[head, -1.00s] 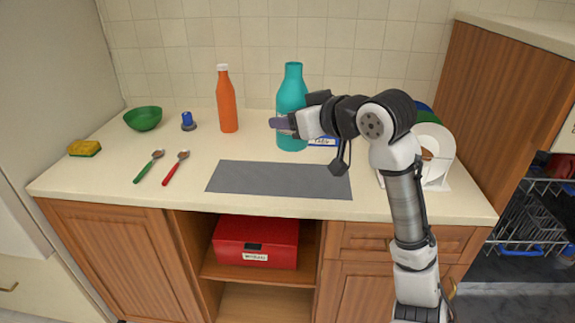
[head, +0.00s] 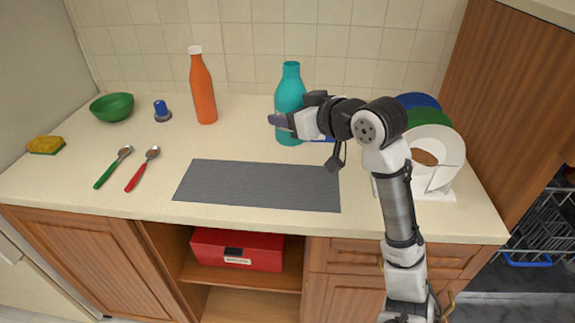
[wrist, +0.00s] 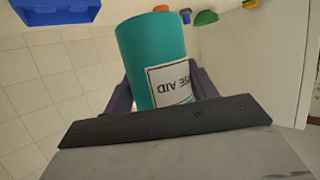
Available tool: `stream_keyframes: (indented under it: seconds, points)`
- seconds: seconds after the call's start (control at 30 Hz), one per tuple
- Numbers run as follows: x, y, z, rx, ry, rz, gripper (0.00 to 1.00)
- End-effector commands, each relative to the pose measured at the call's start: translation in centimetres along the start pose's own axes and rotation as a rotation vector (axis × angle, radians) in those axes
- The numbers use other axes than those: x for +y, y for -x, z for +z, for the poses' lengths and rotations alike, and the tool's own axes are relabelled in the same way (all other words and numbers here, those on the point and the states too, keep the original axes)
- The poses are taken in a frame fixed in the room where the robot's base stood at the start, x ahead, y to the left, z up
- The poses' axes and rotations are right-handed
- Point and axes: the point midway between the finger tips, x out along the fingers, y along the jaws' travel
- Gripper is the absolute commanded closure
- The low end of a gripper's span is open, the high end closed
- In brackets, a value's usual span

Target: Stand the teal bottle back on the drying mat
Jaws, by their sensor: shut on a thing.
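The teal bottle (head: 290,88) stands upright, or nearly so, at the back of the counter behind the drying mat. My gripper (head: 281,121) is shut on the lower part of its body. In the wrist view the bottle (wrist: 152,55) sits between my two fingers (wrist: 163,92), with a white label that reads in part "SE AID". The grey drying mat (head: 258,186) lies flat and empty near the front of the counter. I cannot tell whether the bottle's base touches the counter, as my arm partly covers that area.
An orange bottle (head: 202,88), a blue-capped item (head: 162,111), a green bowl (head: 111,107), a sponge (head: 45,145) and green (head: 113,167) and red (head: 142,169) spoons are to the left. A rack with plates (head: 436,158) stands right of my arm. A red box (head: 238,249) sits on the shelf below.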

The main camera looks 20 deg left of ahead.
Motion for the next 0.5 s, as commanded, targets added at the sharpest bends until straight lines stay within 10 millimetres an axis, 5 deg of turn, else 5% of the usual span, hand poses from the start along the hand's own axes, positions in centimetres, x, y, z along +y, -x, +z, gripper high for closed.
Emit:
stream_keyframes:
  seconds: [0.3,0.5]
  points:
    - [0.1,-2.5,6.9,0.0,-0.007,0.0,1.0]
    - [0.0,-3.4,9.1,0.0,-0.001,0.001,1.0]
